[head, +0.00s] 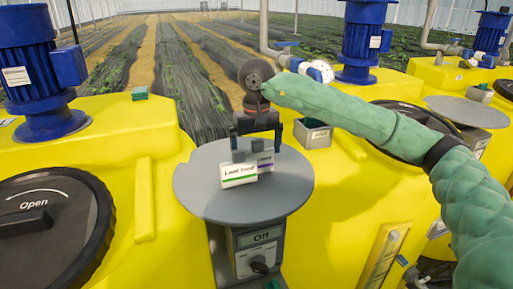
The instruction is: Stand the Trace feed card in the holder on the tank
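Two small cards stand close together on a round grey table (205,190). The front white card (239,173) has a green stripe and seems to read "Load Feed" or similar. The card behind it (266,160) has a purple stripe and is partly hidden, so I cannot read its words in full. My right gripper (258,148) hangs above the cards with its fingers apart, pointing down, and appears to hold nothing. A small grey open-topped box (313,134), possibly a holder, sits on the yellow tank (345,165) right of the gripper. My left gripper is not in view.
A control box (254,250) marked "Off" with a knob sits under the table. A black lid (50,225) marked "Open" is at left. Blue motors (362,40) stand on the tanks. Another grey box (479,93) is at far right, and a green block (139,93) at left.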

